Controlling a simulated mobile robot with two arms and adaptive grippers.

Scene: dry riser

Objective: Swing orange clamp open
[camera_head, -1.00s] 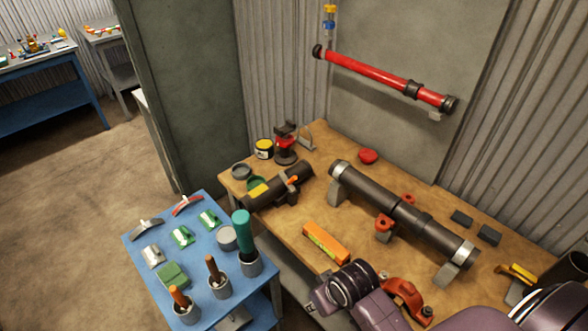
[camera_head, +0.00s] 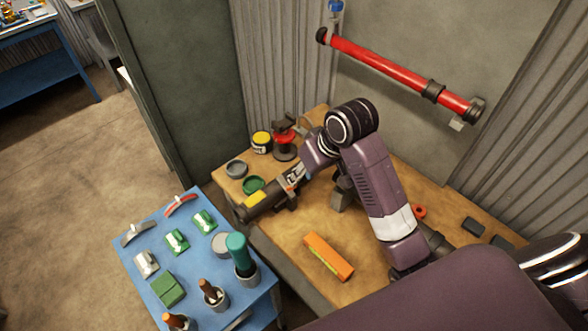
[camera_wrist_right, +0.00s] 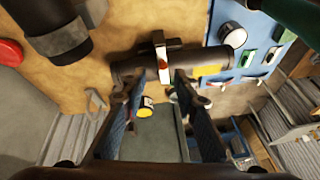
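A dark short pipe (camera_head: 262,199) with a yellow patch lies at the bench's left end, and it also shows in the right wrist view (camera_wrist_right: 135,68). A clamp with a pale strap and a small orange-red part (camera_wrist_right: 163,65) sits around this pipe. My right gripper (camera_head: 293,178) is at this clamp. In the right wrist view my right gripper (camera_wrist_right: 157,78) is open, its fingers apart on either side of the clamp's front. I cannot tell whether they touch it. Much of the clamp is hidden in the head view. My left gripper is not in view.
A long dark pipe (camera_head: 437,241) lies behind my right arm, partly hidden. An orange level (camera_head: 328,257) lies on the bench (camera_head: 285,236). A blue table (camera_head: 205,309) with tools and pots stands front left. A red pipe (camera_head: 385,67) is mounted on the wall.

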